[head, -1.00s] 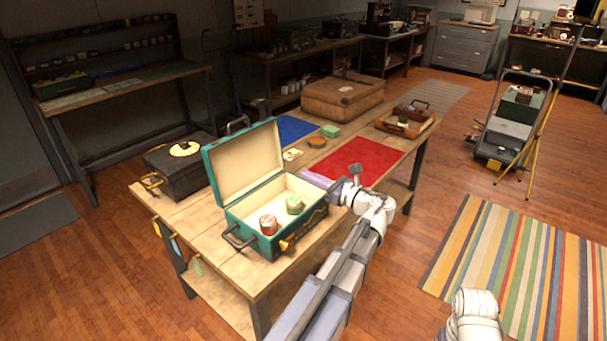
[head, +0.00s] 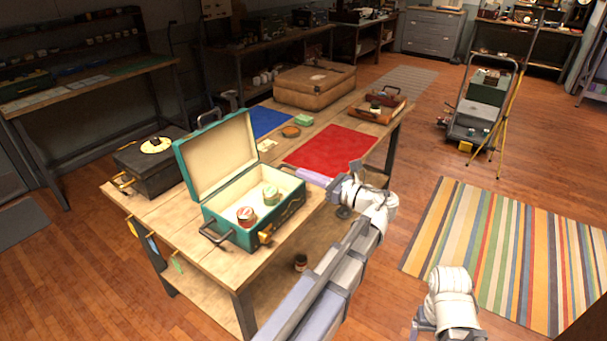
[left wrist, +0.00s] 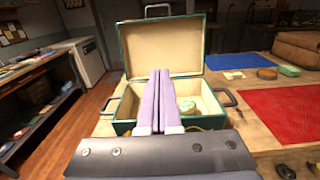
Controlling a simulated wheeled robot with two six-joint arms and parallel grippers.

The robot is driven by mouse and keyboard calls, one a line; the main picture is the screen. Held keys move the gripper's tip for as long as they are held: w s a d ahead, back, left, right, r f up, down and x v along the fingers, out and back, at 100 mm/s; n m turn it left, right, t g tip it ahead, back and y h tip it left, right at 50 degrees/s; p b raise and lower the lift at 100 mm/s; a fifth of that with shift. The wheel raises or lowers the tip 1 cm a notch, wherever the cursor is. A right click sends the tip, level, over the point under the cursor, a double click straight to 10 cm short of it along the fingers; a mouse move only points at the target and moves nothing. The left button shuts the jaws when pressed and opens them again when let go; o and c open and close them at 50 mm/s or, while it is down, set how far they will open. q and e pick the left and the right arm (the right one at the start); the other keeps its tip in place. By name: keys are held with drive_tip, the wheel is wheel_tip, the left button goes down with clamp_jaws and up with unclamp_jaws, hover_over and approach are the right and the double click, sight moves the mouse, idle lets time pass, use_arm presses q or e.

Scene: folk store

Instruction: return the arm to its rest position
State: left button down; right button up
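My left arm comes in from the bottom of the head view, its white wrist beside the table's right edge. My left gripper (head: 314,177) points left toward the open teal case (head: 229,234). In the left wrist view the lilac fingers of the gripper (left wrist: 160,74) are together, with nothing seen between them. They overlap the teal case in that picture. A red-topped tin (head: 246,216) and a green tin (head: 270,196) stand inside the case. A white part of my right arm shows at lower right; its gripper is not visible.
The wooden table (head: 222,272) also bears a black case (head: 135,162), a red mat (head: 328,151), a blue mat (head: 268,121) and a brown suitcase (head: 312,88). A small jar (head: 300,262) is on the lower shelf. A striped rug (head: 490,255) lies on open floor at right.

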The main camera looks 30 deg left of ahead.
idle(0.3)
use_arm(q)
drive_tip(key=s+d+f+n+h+p, duration=0.1)
drive_tip(key=s+d+f+n+h, duration=0.35)
drive_tip(key=d+f, duration=0.25)
drive_tip(key=s+d+f+n+h+p, duration=0.1)
drive_tip(key=s+d+f+n+h, duration=0.25)
drive_tip(key=d+f+h, duration=0.2)
drive_tip(key=s+d+f+n+h, duration=0.2)
drive_tip(key=d, duration=0.3)
drive_tip(key=s+d+f+n+g+h+p, duration=0.1)
drive_tip(key=s+d+n+h, duration=0.1)
drive_tip(key=d, duration=0.4)
drive_tip(key=s+d+f+n+h, duration=0.2)
drive_tip(key=s+d+n, duration=0.1)
drive_tip(key=d, duration=0.3)
drive_tip(key=shift+s+d+f+h+p, duration=0.15)
drive_tip(key=shift+s+f+h+p, duration=0.2)
drive_tip(key=shift+s, duration=0.4)
use_arm(e)
wheel_tip(320, 180, up, 4)
drive_tip(key=shift+f, duration=0.2)
drive_tip(key=shift+c, duration=0.3)
